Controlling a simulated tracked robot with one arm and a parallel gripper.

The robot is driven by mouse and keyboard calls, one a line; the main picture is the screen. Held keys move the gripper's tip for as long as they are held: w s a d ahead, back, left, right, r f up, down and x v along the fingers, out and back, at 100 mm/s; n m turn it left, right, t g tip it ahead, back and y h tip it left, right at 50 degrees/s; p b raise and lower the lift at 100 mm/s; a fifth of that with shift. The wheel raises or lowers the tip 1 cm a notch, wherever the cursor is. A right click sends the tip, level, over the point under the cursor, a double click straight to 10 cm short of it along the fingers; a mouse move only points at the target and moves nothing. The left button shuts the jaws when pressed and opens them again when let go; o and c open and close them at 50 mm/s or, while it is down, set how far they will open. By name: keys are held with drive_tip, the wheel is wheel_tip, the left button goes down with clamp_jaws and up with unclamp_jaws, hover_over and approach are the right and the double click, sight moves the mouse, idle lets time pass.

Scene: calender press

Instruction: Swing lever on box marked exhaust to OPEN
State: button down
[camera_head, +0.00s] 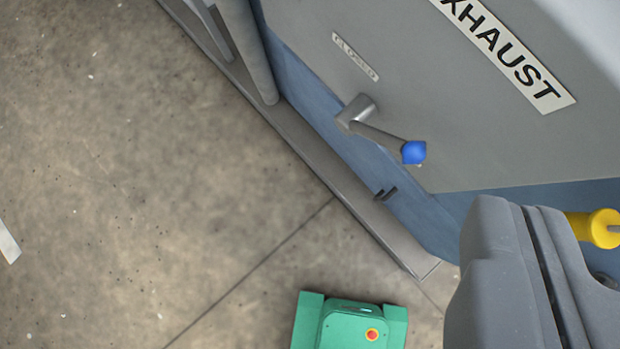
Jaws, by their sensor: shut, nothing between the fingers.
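The grey box (450,130) carries a white sign (510,55) reading "XHAUST", its first letter cut off by the top edge. A small "CLOSED" label (355,57) is above the pivot; no OPEN label is in view. My gripper (520,208) is at the lower right, shut and empty, apart from the knob.
A yellow cylindrical part (597,228) shows behind my gripper at the right edge. A grey base rail (335,180) and an upright grey pipe (250,50) run along the blue machine side (300,90). Concrete floor (130,170) at left is largely clear.

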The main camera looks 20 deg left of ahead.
drive_tip(key=a+f+g+h+p, duration=0.1)
drive_tip(key=a+f+p, duration=0.1)
drive_tip(key=a+f, duration=0.6)
drive_tip(key=shift+s+a+n+g+p, duration=0.15)
drive_tip(key=shift+s+n+g+p, duration=0.15)
drive_tip(key=shift+s+p, duration=0.1)
drive_tip(key=shift+f, duration=0.15)
drive_tip(key=p, duration=0.2)
approach(379, 143)
wheel_tip(379, 143, down, 4)
drive_tip(key=w+a, duration=0.1)
drive_tip(key=w, duration=0.1)
drive_tip(key=shift+w+d+f, duration=0.2)
drive_tip(key=shift+w+d, duration=0.05)
drive_tip(key=shift+d, duration=0.45)
drive_tip(key=shift+w+d+f, duration=0.15)
drive_tip(key=shift+w+d, duration=0.15)
drive_tip(key=shift+d, duration=0.4)
drive_tip(key=shift+d, duration=0.15)
drive_tip(key=shift+f, duration=0.15)
